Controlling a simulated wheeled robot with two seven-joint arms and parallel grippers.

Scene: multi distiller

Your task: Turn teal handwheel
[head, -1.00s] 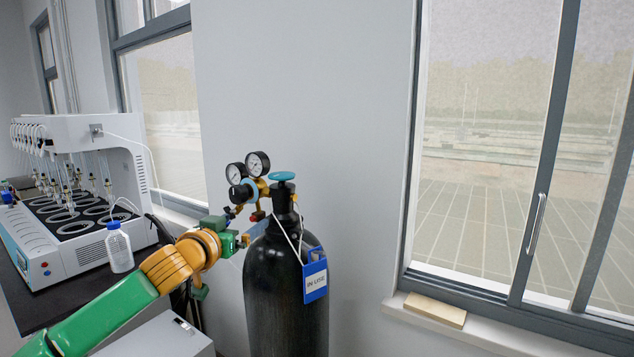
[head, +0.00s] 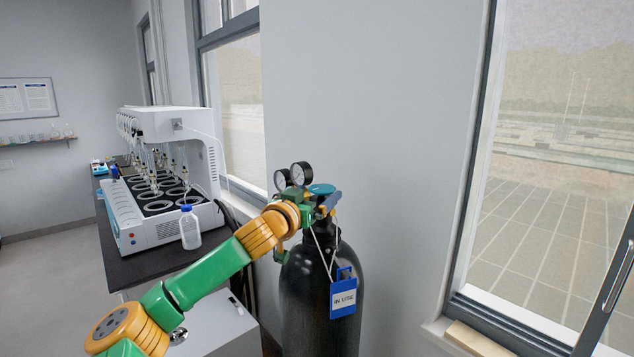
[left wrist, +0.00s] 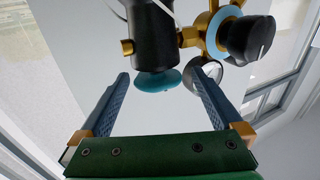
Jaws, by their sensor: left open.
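The teal handwheel (head: 321,189) sits on top of the black gas cylinder (head: 318,290). In the left wrist view the handwheel (left wrist: 158,81) shows below the dark valve body, between the fingers and ahead of them, near their tips. My left gripper (left wrist: 163,80) is open, with one blue finger on each side of the handwheel and a visible gap to each. In the head view my left gripper (head: 328,203) is at the cylinder's top, partly hiding the valve. My right gripper is in neither view.
Two pressure gauges (head: 292,175) and a black regulator knob (left wrist: 247,38) sit close beside the valve. A blue IN USE tag (head: 343,297) hangs from the cylinder. A distiller (head: 165,185) and a bottle (head: 190,228) stand on the bench at left. The wall is behind.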

